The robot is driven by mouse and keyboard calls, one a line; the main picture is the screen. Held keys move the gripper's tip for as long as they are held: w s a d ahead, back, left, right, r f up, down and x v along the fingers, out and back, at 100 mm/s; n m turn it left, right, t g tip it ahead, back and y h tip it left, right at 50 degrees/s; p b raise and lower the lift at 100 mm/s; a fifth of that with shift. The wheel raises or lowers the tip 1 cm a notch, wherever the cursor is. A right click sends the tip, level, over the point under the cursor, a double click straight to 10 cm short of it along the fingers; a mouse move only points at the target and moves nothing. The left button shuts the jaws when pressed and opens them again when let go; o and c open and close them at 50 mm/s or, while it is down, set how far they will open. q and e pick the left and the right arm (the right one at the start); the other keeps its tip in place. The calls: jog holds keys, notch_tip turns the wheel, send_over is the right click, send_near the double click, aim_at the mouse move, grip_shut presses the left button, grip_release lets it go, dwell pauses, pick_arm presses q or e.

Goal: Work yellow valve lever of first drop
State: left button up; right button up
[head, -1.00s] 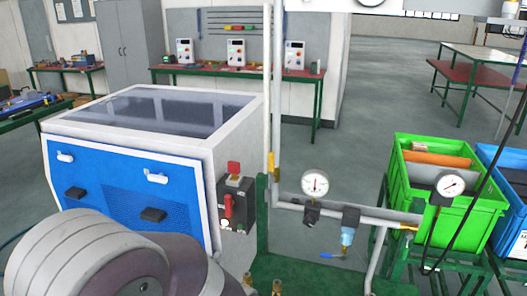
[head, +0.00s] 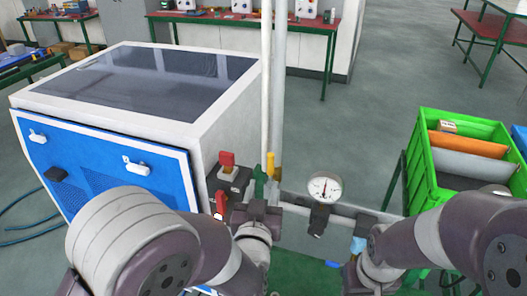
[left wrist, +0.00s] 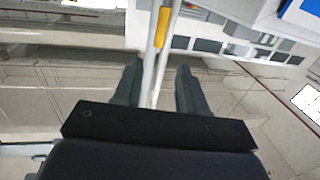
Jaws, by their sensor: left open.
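The yellow valve lever (head: 271,164) stands upright along the thin vertical pipes in the head view. It also shows in the left wrist view (left wrist: 162,27), ahead of the fingertips. My left gripper (left wrist: 157,76) is open, with its two dark fingers apart. In that view the pipes pass between the fingers, which are empty of the lever. In the head view the left gripper (head: 260,205) is just below the lever, its fingers partly hidden.
A pressure gauge (head: 324,187) sits on the horizontal pipe right of the lever. A light blue valve body (head: 358,244) is partly behind my right arm. The blue and white generator (head: 150,100) is at left. A green crate (head: 428,168) stands at right.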

aim_at(270, 160)
pick_arm(q)
jog(key=w+p, duration=0.1)
jog(key=w, duration=0.2)
jog(key=w+d+p, duration=0.1)
jog(key=w, duration=0.3)
jog(key=w+p, duration=0.1)
jog(key=w, duration=0.2)
jog(key=shift+w+d+f, duration=0.15)
jog(key=shift+w, duration=0.55)
jog(key=shift+d+r, duration=0.15)
jog(key=shift+r, duration=0.05)
jog(key=shift+w+f, duration=0.2)
jog(key=shift+w, duration=0.25)
grip_shut()
pick_arm(e)
notch_tip(270, 160, up, 3)
jog(key=shift+w+d+r, duration=0.1)
jog(key=shift+w+r, duration=0.05)
